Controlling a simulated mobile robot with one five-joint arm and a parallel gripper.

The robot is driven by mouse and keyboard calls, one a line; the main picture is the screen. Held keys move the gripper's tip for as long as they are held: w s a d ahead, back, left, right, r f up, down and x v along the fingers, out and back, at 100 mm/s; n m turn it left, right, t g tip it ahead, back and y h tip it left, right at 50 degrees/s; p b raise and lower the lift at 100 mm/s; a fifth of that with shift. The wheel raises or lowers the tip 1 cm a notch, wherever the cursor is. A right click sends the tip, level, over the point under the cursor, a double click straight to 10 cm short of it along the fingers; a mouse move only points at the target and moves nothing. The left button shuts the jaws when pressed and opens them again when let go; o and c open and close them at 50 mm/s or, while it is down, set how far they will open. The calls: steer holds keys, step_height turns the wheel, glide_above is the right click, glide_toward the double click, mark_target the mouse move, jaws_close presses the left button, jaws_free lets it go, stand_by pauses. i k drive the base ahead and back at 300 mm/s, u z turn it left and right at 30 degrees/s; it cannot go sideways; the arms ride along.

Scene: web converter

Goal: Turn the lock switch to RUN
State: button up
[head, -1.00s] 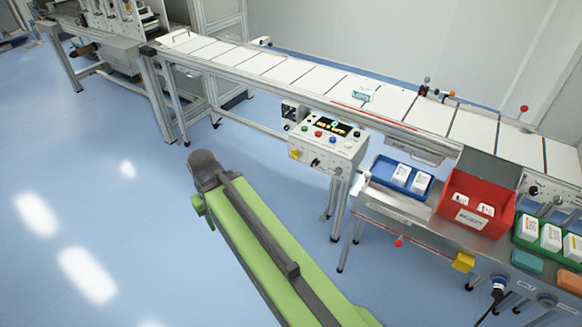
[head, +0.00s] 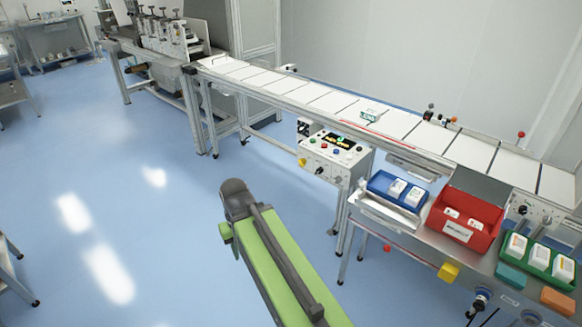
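The control box (head: 341,172) stands on a post in front of the conveyor, near the middle of the head view. Its sloped top has a dark lit display and several coloured buttons, and its front face has small knobs. A black knob (head: 319,170) shows low on that front face. I cannot tell which control is the lock switch or where it points; the labels are too small to read. My green and grey arm (head: 270,255) reaches up from the bottom edge, in front of and left of the box, apart from it. My gripper cannot be made out.
A long conveyor (head: 285,88) with white plates runs behind the box. To its right, a metal bench carries a blue tray (head: 380,181), a red bin (head: 487,240) and a green tray (head: 540,258). The blue floor (head: 130,215) at the left is open.

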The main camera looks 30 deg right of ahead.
mark_target(302, 162)
steer(key=u, duration=0.15)
steer(key=i, duration=1)
steer(key=u, duration=0.05)
